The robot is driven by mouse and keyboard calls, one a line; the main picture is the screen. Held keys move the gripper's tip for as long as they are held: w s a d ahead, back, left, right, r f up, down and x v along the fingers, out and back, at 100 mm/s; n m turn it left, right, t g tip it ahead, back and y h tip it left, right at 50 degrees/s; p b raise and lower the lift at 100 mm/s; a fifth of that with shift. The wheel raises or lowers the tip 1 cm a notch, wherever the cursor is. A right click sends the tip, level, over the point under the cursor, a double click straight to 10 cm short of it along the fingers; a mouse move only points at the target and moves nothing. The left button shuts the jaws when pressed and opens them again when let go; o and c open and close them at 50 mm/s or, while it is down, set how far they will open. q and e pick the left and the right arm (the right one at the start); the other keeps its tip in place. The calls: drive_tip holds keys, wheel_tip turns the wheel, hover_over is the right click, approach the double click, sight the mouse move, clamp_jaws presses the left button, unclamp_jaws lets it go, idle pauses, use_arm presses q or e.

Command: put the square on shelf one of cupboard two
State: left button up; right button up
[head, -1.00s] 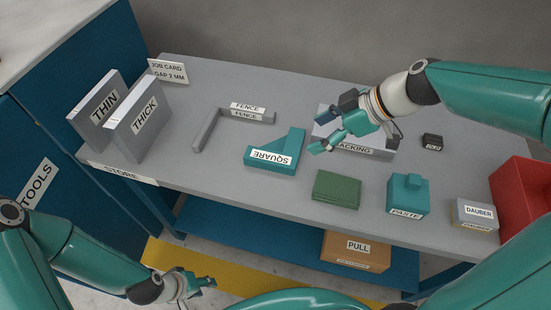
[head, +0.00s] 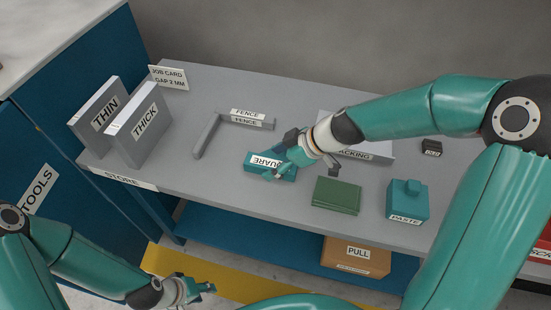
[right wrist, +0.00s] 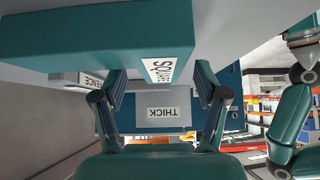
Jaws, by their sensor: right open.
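The square (head: 256,158) is a teal angled block labelled SQUARE on the grey bench top, partly hidden by my right gripper (head: 280,172) in the head view. In the right wrist view the square (right wrist: 90,35) fills the top left, its label close by the fingers. My right gripper (right wrist: 160,75) is open there, and I cannot tell whether the square reaches between the fingers. My left gripper (head: 207,289) hangs low in front of the bench, away from the square; its jaws are too small to read. No cupboard marked two is identifiable.
The grey bench (head: 215,180) also holds a fence (head: 240,119), thick (head: 140,125) and thin (head: 98,115) panels, a green block (head: 336,195), a packing block (head: 375,152) and a paste pot (head: 407,200). A blue TOOLS cupboard (head: 75,150) stands at left.

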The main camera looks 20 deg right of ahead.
drive_tip(key=shift+x, duration=0.9)
drive_tip(key=shift+c, duration=0.3)
drive_tip(key=shift+r, duration=0.1)
clamp_jaws()
